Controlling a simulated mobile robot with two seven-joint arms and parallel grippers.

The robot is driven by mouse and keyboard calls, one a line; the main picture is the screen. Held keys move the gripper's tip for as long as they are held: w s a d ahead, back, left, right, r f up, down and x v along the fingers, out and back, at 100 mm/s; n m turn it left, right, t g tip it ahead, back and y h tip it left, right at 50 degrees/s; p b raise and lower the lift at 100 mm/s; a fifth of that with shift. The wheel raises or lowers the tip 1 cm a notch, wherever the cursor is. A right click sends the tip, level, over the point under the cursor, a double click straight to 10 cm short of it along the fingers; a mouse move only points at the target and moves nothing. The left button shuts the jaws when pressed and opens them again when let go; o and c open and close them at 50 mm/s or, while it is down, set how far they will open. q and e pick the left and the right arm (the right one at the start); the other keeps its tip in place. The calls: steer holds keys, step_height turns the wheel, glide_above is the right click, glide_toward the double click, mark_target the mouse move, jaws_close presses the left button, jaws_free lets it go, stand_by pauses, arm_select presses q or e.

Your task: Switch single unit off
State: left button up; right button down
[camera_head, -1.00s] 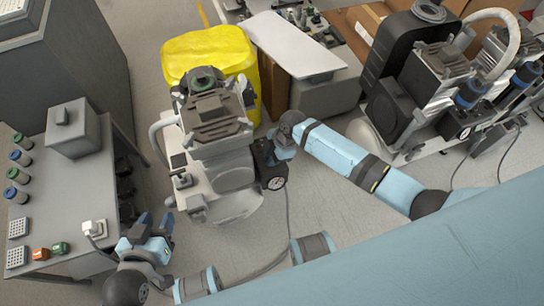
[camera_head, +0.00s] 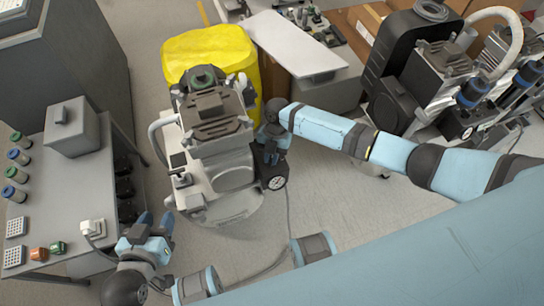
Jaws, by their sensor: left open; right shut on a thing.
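The single compressor unit (camera_head: 232,172) stands on the floor in the middle, with a dark ribbed motor head on a pale grey tank. A black box (camera_head: 268,172) with a round gauge (camera_head: 277,183) is on its right side. My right gripper (camera_head: 268,150) is at this black box, its arm coming in from the right. Its fingers are mostly hidden by the wrist and the box, so what it is shut on is hard to see; it appears to be a part of the box. My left gripper (camera_head: 157,224) is open and empty, in front and left of the unit.
A grey table (camera_head: 75,190) at left carries a grey box, several coloured knobs and a white plug (camera_head: 93,228). A yellow-covered bin (camera_head: 215,52) stands behind the unit. More compressors (camera_head: 440,80) stand at right. A cable runs over the floor in front.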

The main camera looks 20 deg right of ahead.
steer(key=n+h, duration=0.1)
steer(key=n, duration=0.2)
steer(key=shift+b, duration=0.3)
steer(key=n+h, duration=0.1)
steer(key=n, duration=0.1)
steer(key=shift+a+n+g, duration=0.1)
steer(key=shift+n+g, duration=0.2)
steer(key=shift+n, duration=0.1)
arm_select(q)
steer(key=shift+w+d+r+t+b, duration=0.2)
steer(key=shift+w+r+t+b, duration=0.05)
steer(key=shift+r+t+b, duration=0.15)
arm_select(e)
steer(key=shift+n+h, duration=0.4)
steer(key=shift+n, duration=0.3)
arm_select(q)
steer(key=shift+r, duration=0.1)
arm_select(e)
steer(key=c, duration=1.1)
jaws_free()
steer(key=shift+c, duration=0.2)
arm_select(q)
steer(key=shift+d, duration=0.1)
